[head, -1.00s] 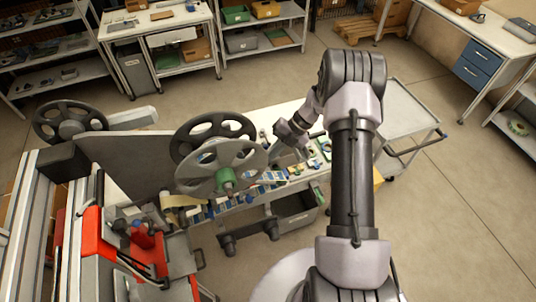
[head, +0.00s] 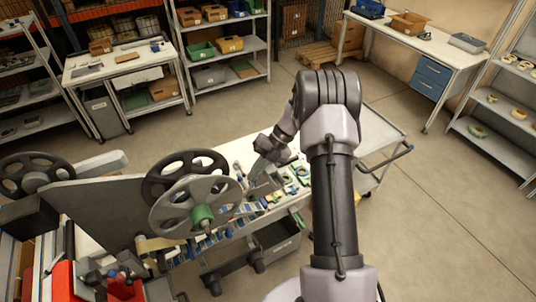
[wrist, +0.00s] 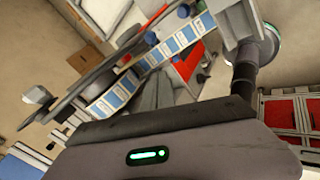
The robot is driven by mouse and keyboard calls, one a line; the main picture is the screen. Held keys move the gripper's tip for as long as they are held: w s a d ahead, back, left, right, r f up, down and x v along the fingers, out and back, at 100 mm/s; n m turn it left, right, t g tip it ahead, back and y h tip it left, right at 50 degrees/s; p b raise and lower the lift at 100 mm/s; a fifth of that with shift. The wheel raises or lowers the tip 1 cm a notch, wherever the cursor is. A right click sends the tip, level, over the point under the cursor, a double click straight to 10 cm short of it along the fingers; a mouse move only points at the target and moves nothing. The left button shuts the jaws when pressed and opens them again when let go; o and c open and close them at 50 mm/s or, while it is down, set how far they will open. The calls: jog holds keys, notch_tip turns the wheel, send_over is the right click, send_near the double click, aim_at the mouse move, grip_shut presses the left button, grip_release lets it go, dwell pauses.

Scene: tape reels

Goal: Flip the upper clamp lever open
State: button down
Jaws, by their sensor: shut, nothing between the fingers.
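My gripper (head: 255,178) is just right of the front grey reel in the head view, above the table. Its grey fingers (wrist: 164,90) are shut and empty in the wrist view, pointing toward a strip of blue-and-white labels (wrist: 150,62). The reel machine carries a front grey reel (head: 174,216) with a green hub (head: 202,216) and a dark reel (head: 152,188) behind it. I cannot clearly pick out the upper clamp lever or tell its position. My gripper body covers the lower wrist view.
Small parts lie on the table right of the machine. A grey cart (head: 385,135) stands behind my arm at the right. A red housing (head: 62,284) is at the lower left. Blue rollers (wrist: 183,10) sit beside the label strip. Open floor (head: 455,225) is at the right.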

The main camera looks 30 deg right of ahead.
jog(key=v, duration=1.2)
jog(key=shift+d+r+b, duration=0.2)
jog(key=shift+r+b, duration=0.05)
jog(key=shift+b, duration=0.2)
jog(key=s+a+f+n+t+h+b, duration=0.1)
jog(key=s+a+f+n+h+b, duration=0.2)
jog(key=a+n+b, duration=0.7)
jog(key=s+a+f+n+h+b, duration=0.1)
jog(key=s+a+f+n+b, duration=0.3)
jog(key=a+n+b, duration=0.55)
jog(key=s+a+f+n+t+b, duration=0.2)
jog(key=s+f+n+b, duration=0.5)
jog(key=s+n+b, duration=0.1)
jog(key=s+a+f+n+t+h+b, duration=0.1)
jog(key=s+a+f+n+t+b, duration=0.1)
jog(key=s+f+n+b, duration=0.5)
jog(key=shift+s+a+f+n+h+b, duration=0.3)
jog(key=shift+s+a+n+b, duration=0.55)
jog(key=shift+s+n+b, duration=0.35)
